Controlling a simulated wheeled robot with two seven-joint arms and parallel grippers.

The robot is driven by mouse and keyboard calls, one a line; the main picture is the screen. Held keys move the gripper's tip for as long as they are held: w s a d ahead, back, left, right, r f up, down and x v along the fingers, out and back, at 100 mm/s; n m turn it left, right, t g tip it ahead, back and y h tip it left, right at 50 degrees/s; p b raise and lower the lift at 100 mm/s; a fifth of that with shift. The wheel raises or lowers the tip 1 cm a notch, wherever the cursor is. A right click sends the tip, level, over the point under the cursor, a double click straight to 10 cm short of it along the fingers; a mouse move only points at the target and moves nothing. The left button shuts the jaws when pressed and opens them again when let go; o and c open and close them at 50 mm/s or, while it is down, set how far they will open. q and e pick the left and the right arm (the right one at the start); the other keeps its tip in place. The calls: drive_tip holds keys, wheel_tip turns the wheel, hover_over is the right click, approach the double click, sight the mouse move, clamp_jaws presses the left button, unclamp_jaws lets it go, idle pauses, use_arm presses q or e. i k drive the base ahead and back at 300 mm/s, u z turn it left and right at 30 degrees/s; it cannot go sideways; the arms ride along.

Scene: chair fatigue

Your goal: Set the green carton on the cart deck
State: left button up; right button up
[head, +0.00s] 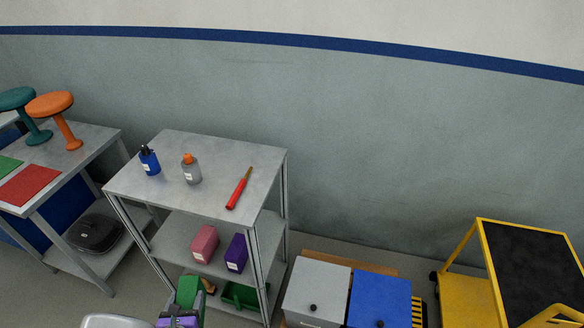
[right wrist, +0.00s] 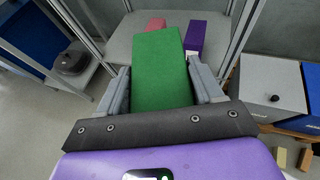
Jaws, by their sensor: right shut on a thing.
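The green carton (right wrist: 160,72) is clamped between the two grey fingers of my right gripper (right wrist: 163,88) in the right wrist view. In the head view the carton (head: 188,287) shows at the bottom, just above the purple body of my right gripper (head: 184,303), in front of the shelf rack. The yellow cart (head: 466,294) stands at the far right of the head view, well away from the carton. Its black deck (head: 535,268) looks bare, and its lower part is cut off by the frame. My left gripper is not in view.
The grey rack (head: 215,206) holds bottles and a red-handled tool on top, with pink (head: 205,243) and purple (head: 236,252) cartons below. Grey (head: 317,287) and blue (head: 379,298) boxes stand between rack and cart. A table with stools is at left.

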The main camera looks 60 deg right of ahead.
sight(560, 271)
drive_tip(key=k, duration=2.2)
drive_tip(key=z, duration=2.25)
